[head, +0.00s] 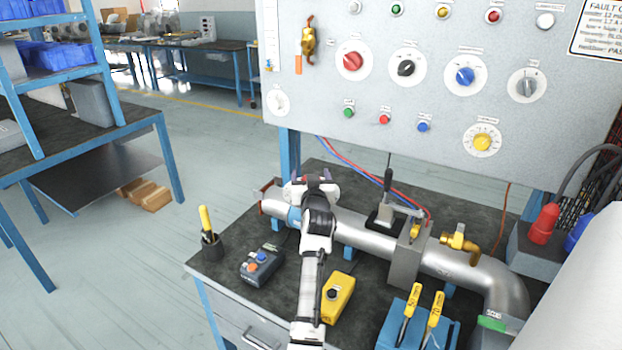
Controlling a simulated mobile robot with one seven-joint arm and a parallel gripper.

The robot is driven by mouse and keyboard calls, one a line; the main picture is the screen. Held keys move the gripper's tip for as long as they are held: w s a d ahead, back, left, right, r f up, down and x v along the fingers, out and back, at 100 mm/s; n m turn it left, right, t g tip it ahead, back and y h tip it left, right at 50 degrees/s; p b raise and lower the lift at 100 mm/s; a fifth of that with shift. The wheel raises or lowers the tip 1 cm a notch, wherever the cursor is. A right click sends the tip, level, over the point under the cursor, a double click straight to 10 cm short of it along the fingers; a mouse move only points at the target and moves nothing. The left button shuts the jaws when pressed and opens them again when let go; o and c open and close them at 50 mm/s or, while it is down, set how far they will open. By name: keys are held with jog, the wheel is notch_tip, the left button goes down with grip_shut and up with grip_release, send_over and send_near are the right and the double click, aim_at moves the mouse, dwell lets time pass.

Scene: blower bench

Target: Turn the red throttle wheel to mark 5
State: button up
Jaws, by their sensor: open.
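My gripper (310,186) is open, over the left part of the silver pipe (364,236) on the bench. The gripper and arm hide part of the pipe. A small bit of red shows between the jaws, but I cannot tell whether it belongs to a wheel, and no full red wheel is visible there. A red knob (352,61) sits on a round white dial at the upper left of the grey panel (330,100), well above and apart from my gripper. Its marks are too small to read.
The panel also carries a black knob (406,68), a blue knob (465,75) and a yellow knob (482,142). A lever clamp (388,200) and brass valve (460,242) stand right of my gripper. A yellow box (338,298) and grey button box (262,266) lie in front.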

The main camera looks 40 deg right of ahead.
jog(key=shift+s, duration=0.1)
jog(key=b+v, duration=0.3)
jog(key=v, duration=1)
jog(key=shift+s+a+b, duration=0.25)
jog(key=shift+b, duration=0.15)
